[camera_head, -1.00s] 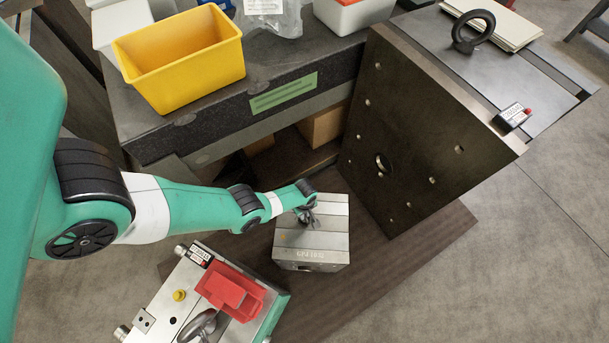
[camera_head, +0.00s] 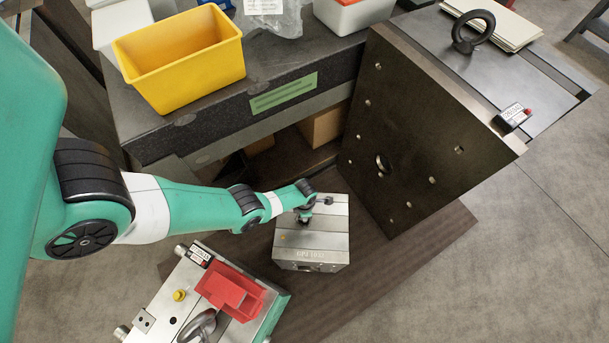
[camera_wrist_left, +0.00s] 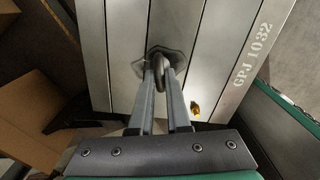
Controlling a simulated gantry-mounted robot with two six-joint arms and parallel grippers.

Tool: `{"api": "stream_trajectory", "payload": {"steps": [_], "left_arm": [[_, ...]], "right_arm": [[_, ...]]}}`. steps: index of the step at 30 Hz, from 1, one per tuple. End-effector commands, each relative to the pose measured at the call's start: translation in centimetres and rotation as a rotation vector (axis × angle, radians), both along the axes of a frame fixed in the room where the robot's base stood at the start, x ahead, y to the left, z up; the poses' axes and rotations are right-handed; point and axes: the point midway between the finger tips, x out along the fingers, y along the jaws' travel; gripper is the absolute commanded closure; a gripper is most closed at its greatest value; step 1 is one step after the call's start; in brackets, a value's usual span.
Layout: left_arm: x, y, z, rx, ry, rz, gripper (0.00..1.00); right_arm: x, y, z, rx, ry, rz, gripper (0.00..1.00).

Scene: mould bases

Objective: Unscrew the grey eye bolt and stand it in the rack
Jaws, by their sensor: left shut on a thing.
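A steel mould block (camera_head: 318,250) marked GPJ 1032 stands on the brown mat below the bench. My left gripper (camera_head: 306,213) is over its upper part. In the left wrist view the two fingers (camera_wrist_left: 160,88) are shut on the ring of a grey eye bolt (camera_wrist_left: 160,72), and the bolt's foot meets the block's top face. I cannot tell how far its thread sits in the block. A red open holder (camera_head: 232,290) rests on another mould base at the lower left; I cannot tell whether it is the rack. My right gripper is not in view.
A yellow bin (camera_head: 180,65) stands on the bench. A large dark plate (camera_head: 420,140) stands upright at the right. A dark eye bolt (camera_head: 473,32) is at the top right. Another grey ring (camera_head: 198,326) is beside the red holder. Bare mat lies right of the block.

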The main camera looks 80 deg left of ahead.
Motion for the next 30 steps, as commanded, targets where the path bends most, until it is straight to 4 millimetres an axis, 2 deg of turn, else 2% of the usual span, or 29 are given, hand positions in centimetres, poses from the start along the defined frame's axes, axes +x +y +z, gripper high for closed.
{"api": "stream_trajectory", "payload": {"steps": [9,15,22,23,24,28,30], "left_arm": [[0.00,0.00,0.00,0.000,0.000,0.046,1.00],[0.00,0.00,0.00,0.000,0.000,0.271,1.00],[0.00,0.00,0.00,0.000,0.000,0.298,1.00],[0.00,0.00,0.00,0.000,0.000,0.298,0.80],[0.00,0.00,0.00,0.000,0.000,0.298,0.73],[0.00,0.00,0.00,0.000,0.000,0.297,0.50],[0.00,0.00,0.00,0.000,0.000,0.296,0.50]], "right_arm": [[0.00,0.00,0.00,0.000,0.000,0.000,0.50],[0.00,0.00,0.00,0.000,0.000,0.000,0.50],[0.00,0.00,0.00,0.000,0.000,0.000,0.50],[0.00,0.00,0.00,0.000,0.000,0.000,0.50],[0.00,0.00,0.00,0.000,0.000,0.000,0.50],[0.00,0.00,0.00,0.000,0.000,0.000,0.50],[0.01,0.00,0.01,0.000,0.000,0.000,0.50]]}}
